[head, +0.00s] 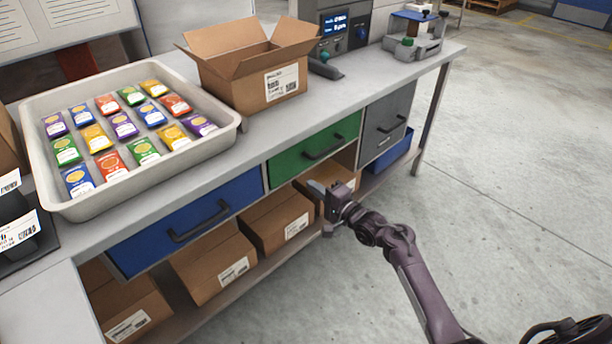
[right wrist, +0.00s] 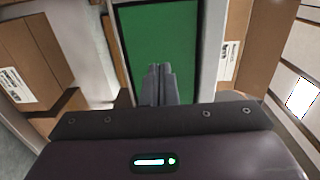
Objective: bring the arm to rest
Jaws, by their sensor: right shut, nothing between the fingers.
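My right arm comes in from the lower right in the head view. Its gripper (head: 318,188) is in front of the workbench, below the green drawer (head: 312,150). In the right wrist view the gripper's fingers (right wrist: 158,70) are together with nothing between them, and the green drawer front (right wrist: 185,40) shows behind them. Whether the fingers touch anything cannot be told. My left gripper is not in view.
The bench (head: 250,141) bears a tray (head: 229,127) of colourful packets, an open carton (head: 238,82) and a weighing device (head: 345,30). A blue drawer (head: 185,225) and several cartons (head: 212,262) are below. The floor (head: 520,160) at right is clear.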

